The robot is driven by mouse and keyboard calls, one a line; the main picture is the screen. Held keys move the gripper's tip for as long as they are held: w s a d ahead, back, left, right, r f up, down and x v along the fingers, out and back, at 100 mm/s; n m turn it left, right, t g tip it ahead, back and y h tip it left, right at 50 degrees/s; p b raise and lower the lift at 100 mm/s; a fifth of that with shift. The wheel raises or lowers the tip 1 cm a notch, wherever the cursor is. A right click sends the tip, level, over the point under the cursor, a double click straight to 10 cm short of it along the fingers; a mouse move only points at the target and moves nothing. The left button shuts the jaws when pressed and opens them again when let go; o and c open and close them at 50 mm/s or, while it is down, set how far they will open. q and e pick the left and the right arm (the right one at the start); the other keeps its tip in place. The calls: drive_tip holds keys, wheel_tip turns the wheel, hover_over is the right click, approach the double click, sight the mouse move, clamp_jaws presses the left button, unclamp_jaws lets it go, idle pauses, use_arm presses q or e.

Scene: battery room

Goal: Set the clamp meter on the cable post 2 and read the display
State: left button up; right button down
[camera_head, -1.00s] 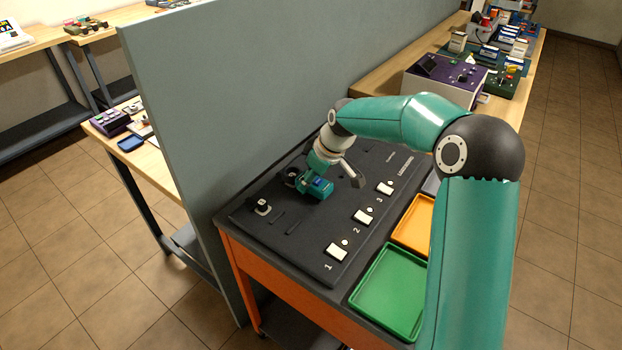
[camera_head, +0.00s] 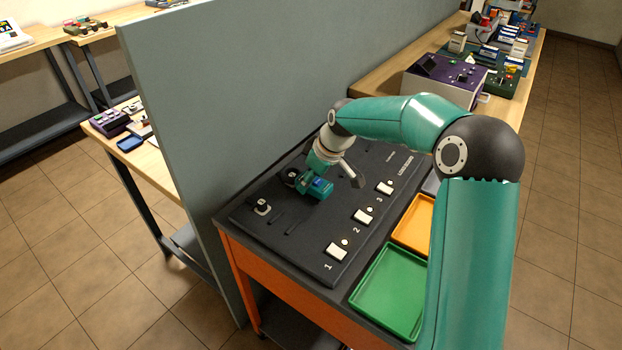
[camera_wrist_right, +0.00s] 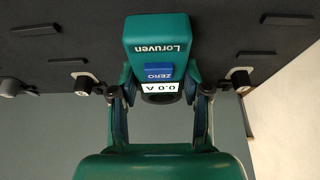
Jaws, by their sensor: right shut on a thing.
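The clamp meter (camera_head: 321,190) is teal with a blue button, low over the black panel (camera_head: 290,228). My right gripper (camera_wrist_right: 160,92) is shut on the meter, one finger on each side of its body. In the wrist view the clamp meter (camera_wrist_right: 160,40) shows a blue ZERO button and a lit display (camera_wrist_right: 160,86) reading 0.0 A, upside down. A dark round part beside the meter's far end (camera_head: 291,176) lies in line with label 2. I cannot tell whether the jaws are around post 2. Another post (camera_head: 262,206) stands in line with label 1. My left gripper is out of view.
White switches (camera_head: 337,251) labelled 1, 2 and 3 line the panel's right side. A green tray (camera_head: 388,291) and an orange tray (camera_head: 413,222) lie to the right. A grey partition (camera_head: 260,90) rises behind the panel. A purple-topped box (camera_head: 446,80) stands on the farther bench.

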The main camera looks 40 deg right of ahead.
drive_tip(key=shift+f, duration=0.4)
drive_tip(key=c, duration=0.8)
unclamp_jaws()
drive_tip(key=shift+p+v, duration=2.35)
drive_tip(key=shift+v, duration=2.95)
drive_tip(key=shift+s+r, duration=0.15)
